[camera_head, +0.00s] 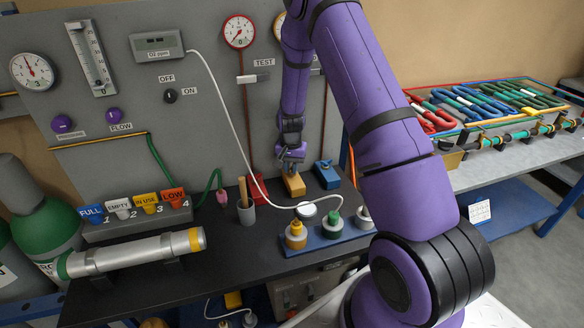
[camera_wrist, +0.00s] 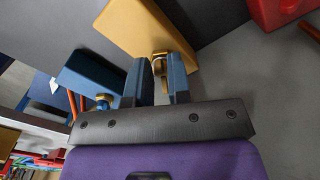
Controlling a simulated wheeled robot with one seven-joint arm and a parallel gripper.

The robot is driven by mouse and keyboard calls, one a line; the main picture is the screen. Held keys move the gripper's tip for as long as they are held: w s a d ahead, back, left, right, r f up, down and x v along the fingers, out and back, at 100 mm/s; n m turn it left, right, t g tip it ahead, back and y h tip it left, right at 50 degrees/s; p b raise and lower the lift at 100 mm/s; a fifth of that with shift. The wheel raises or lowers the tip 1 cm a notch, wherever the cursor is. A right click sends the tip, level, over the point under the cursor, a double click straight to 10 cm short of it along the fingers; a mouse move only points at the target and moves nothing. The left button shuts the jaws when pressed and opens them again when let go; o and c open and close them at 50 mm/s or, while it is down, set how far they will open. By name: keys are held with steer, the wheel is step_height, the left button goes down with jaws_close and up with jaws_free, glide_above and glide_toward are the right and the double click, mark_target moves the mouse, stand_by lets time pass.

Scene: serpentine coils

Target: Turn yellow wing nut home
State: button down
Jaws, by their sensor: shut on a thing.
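A yellow block (camera_head: 293,185) stands on the dark bench below my gripper (camera_head: 291,158). The block fills the upper middle of the wrist view (camera_wrist: 135,30), with a small brass-coloured fitting (camera_wrist: 160,66) on its near side, which I take to be the yellow wing nut. My gripper's two blue fingers (camera_wrist: 158,82) are on either side of this fitting and shut on it. The fingers hide part of it, so its wings and how far it is turned cannot be made out.
A blue block (camera_head: 326,175) with its own brass nut (camera_wrist: 102,102) is close to the yellow one. A red block (camera_head: 258,188) is on the other side. A blue rack (camera_head: 325,238) with capped bottles stands in front, and a white hose hangs nearby.

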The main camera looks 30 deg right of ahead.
steer(key=shift+w+a+r+m, duration=0.1)
steer(key=shift+w+m, duration=0.05)
steer(key=shift+m, duration=0.85)
steer(key=shift+w+a+m, duration=0.1)
steer(key=shift+m, duration=0.9)
steer(key=c, duration=1.3)
jaws_free()
step_height(320, 180, up, 11)
steer(key=shift+f, duration=0.15)
